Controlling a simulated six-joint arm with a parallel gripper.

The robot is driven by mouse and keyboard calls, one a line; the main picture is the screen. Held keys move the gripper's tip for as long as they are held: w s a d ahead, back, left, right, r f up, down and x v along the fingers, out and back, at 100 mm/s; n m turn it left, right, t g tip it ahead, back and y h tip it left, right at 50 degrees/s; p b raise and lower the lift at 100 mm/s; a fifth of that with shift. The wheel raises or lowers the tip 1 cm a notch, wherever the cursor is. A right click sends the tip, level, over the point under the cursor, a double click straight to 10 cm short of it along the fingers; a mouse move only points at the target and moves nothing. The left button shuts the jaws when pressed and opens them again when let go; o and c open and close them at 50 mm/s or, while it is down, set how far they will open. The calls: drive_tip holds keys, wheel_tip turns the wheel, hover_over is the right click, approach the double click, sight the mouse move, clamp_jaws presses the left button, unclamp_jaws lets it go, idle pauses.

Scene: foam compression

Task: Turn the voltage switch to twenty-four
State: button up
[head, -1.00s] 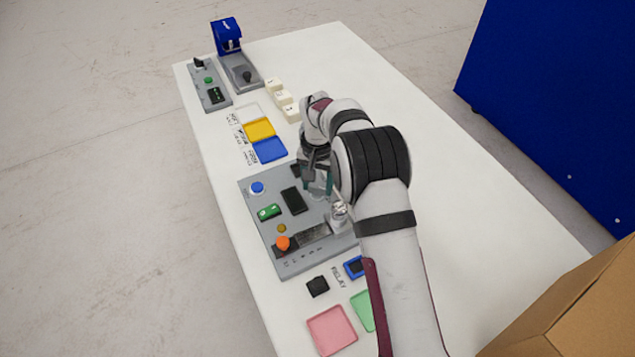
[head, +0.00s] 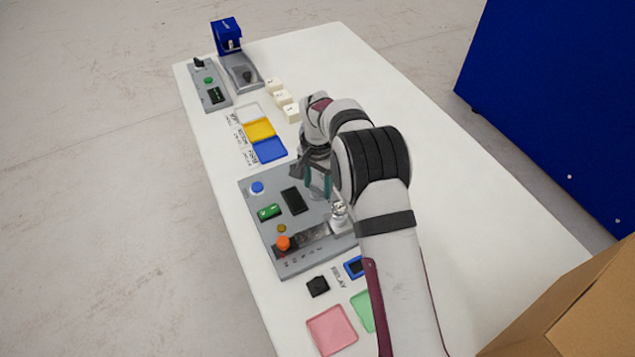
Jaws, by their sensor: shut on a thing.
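The grey control panel (head: 262,215) lies on the white table. My gripper (head: 319,190) is low over its upper right part, fingers pointing down at the panel. The jaws are shut on a small part there, which looks to be the voltage switch. The fingers and wrist hide that switch, so its pointer and its markings cannot be read. The panel also bears a blue button (head: 257,187), a green rocker (head: 268,212), a dark display (head: 292,200), an orange knob (head: 283,243) and a silvery fitting (head: 338,211).
A pink tray (head: 332,331), a green tray (head: 363,311) and a black block (head: 317,286) lie near the panel's front. Yellow and blue trays (head: 270,150), white blocks (head: 283,98) and a blue-topped press (head: 227,35) stand behind. A cardboard box (head: 580,310) is at the right.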

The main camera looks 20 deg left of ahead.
sight(318, 187)
drive_tip(key=shift+w, duration=0.1)
drive_tip(key=o, duration=1.4)
drive_tip(key=shift+c, duration=0.2)
drive_tip(key=shift+r, duration=0.1)
wheel_tip(318, 187, up, 16)
drive_tip(key=shift+f, duration=0.2)
